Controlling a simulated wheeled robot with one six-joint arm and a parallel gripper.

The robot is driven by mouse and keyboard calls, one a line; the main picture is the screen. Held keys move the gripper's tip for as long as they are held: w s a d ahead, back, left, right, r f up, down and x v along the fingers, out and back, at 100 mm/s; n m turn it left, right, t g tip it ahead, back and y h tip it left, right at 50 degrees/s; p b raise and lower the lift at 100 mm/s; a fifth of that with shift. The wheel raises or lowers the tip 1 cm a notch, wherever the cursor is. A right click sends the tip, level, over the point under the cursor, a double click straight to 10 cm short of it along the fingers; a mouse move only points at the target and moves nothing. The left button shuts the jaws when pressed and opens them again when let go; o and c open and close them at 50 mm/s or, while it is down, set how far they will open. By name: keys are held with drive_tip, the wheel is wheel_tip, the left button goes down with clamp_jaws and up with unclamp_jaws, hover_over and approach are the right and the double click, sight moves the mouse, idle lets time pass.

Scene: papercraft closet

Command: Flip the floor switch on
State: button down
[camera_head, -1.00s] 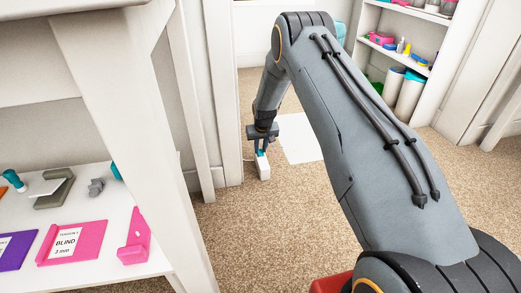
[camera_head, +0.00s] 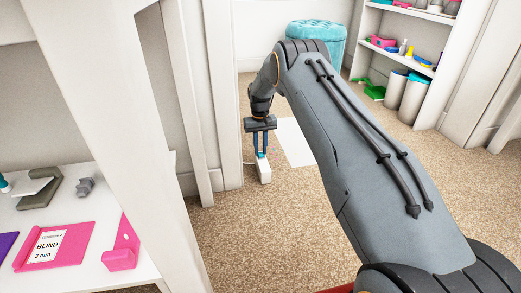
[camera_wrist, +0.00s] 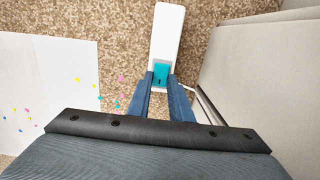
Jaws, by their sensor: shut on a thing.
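The floor switch (camera_head: 264,174) is a long white box with a teal rocker, lying on the carpet beside the white door frame. In the wrist view its white body (camera_wrist: 168,32) points away from me and the teal rocker (camera_wrist: 161,73) is at its near end. My gripper (camera_head: 261,154) points down over the switch. In the wrist view the fingertips of my gripper (camera_wrist: 160,80) are close together at the rocker, one on each side, shut on it. The fingers hide part of the near end. I cannot tell which way the rocker is tilted.
A white wall panel (camera_wrist: 262,75) stands close on the right in the wrist view. A white sheet (camera_head: 294,142) with coloured specks lies on the floor beside the switch. A teal stool (camera_head: 316,38) and a shelf (camera_head: 400,59) stand behind. A white craft table (camera_head: 95,270) is at left.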

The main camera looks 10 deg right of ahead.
sight(260, 153)
drive_tip(key=c, duration=1.6)
unclamp_jaws()
wheel_tip(260, 153, up, 8)
drive_tip(key=p, duration=0.4)
drive_tip(key=shift+w+f, duration=0.15)
